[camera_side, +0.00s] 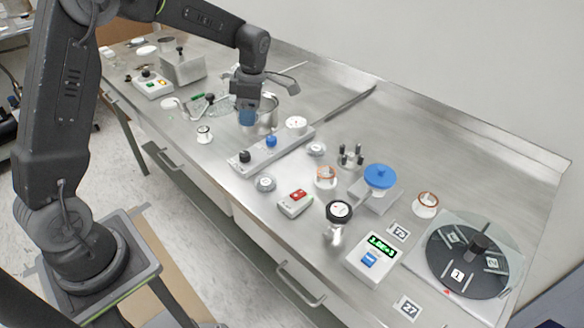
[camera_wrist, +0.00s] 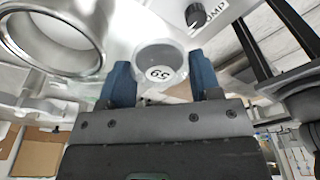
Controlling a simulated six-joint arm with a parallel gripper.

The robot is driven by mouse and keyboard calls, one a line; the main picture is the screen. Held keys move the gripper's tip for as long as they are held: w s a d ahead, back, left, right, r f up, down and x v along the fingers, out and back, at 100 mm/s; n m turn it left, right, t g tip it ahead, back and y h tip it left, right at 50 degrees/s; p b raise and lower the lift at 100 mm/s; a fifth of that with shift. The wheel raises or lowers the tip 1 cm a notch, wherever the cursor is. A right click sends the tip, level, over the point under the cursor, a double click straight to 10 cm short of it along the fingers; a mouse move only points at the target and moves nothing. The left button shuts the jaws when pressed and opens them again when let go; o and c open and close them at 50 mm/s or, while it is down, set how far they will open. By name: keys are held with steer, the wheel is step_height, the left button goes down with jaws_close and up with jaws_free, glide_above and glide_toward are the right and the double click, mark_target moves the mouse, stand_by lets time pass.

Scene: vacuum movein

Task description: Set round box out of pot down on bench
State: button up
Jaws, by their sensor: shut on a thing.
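My gripper (camera_side: 247,118) is in front of the metal pot (camera_side: 268,122) in the side view, its blue fingers pointing down and covering part of the pot. In the wrist view my gripper (camera_wrist: 160,62) is shut on the round box (camera_wrist: 160,60). The box has a grey round face with a white label reading 59. The open pot (camera_wrist: 98,45) is at the left in the wrist view, with the box beside its rim in the picture. In the side view the box is hidden by the fingers, and its height above the bench cannot be told.
The steel bench (camera_side: 225,160) has some bare room in front of the pot. A long block with knobs (camera_side: 262,158) stands close to its right. A faucet-like spout (camera_side: 288,84) is behind.

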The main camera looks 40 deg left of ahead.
steer(key=shift+s+d, duration=0.35)
steer(key=shift+s, duration=0.2)
steer(key=shift+s+d+f, duration=0.1)
steer(key=shift+d+f, duration=0.05)
steer(key=shift+d, duration=0.1)
glide_above(291, 169)
steer(key=f, duration=0.7)
steer(key=shift+d, duration=0.25)
steer(key=shift+f, duration=1.9)
steer(key=shift+f, duration=0.15)
steer(key=o, duration=0.9)
